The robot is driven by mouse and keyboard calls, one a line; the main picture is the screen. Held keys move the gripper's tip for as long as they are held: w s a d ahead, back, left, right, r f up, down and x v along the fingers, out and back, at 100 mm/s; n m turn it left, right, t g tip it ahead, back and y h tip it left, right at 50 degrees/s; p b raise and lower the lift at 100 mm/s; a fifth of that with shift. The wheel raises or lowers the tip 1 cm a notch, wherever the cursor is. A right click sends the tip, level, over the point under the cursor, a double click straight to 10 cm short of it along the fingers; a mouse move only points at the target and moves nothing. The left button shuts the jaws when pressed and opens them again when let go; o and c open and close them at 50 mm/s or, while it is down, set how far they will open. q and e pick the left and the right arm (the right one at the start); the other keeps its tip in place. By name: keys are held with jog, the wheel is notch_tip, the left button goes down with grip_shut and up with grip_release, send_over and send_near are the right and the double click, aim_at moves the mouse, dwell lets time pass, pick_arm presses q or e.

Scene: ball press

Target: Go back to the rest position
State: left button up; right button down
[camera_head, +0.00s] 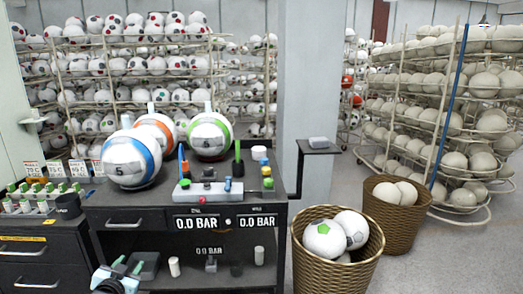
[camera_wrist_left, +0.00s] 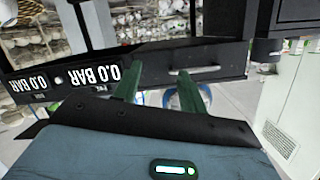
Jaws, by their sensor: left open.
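My left gripper (camera_head: 127,265) shows at the lower left of the head view, in front of the black workbench (camera_head: 150,222). Its two green fingers stand apart, with nothing seen between them. In the left wrist view the same gripper (camera_wrist_left: 158,90) is open, and the bench front with its "0.0 BAR" displays (camera_wrist_left: 75,82) appears upside down beyond the fingers. My right gripper is not seen in either view.
Large balls with blue (camera_head: 132,158), orange (camera_head: 159,127) and green (camera_head: 210,137) rings stand on the bench top. A wicker basket of balls (camera_head: 335,270) stands right of the bench, another basket (camera_head: 396,212) behind it. Ball racks (camera_head: 455,110) fill the back. Floor (camera_head: 440,265) is clear at lower right.

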pick_arm(q)
jog(key=s+d+f+g+h, duration=0.1)
jog(key=s+d+f+g, duration=0.1)
jog(key=s+d+f, duration=0.5)
jog(key=s+d+f+g+h, duration=0.1)
jog(key=s+d+f, duration=0.2)
jog(key=s+f, duration=0.85)
jog(key=s+d+f+g, duration=0.1)
jog(key=s+d, duration=0.3)
jog(key=s, duration=0.9)
jog(key=s+d+f+n+g+h, duration=0.1)
jog(key=s+d, duration=0.3)
jog(key=s, duration=1)
jog(key=shift+d+g+h, duration=0.25)
jog(key=shift+g+h, duration=0.05)
jog(key=shift+g, duration=0.5)
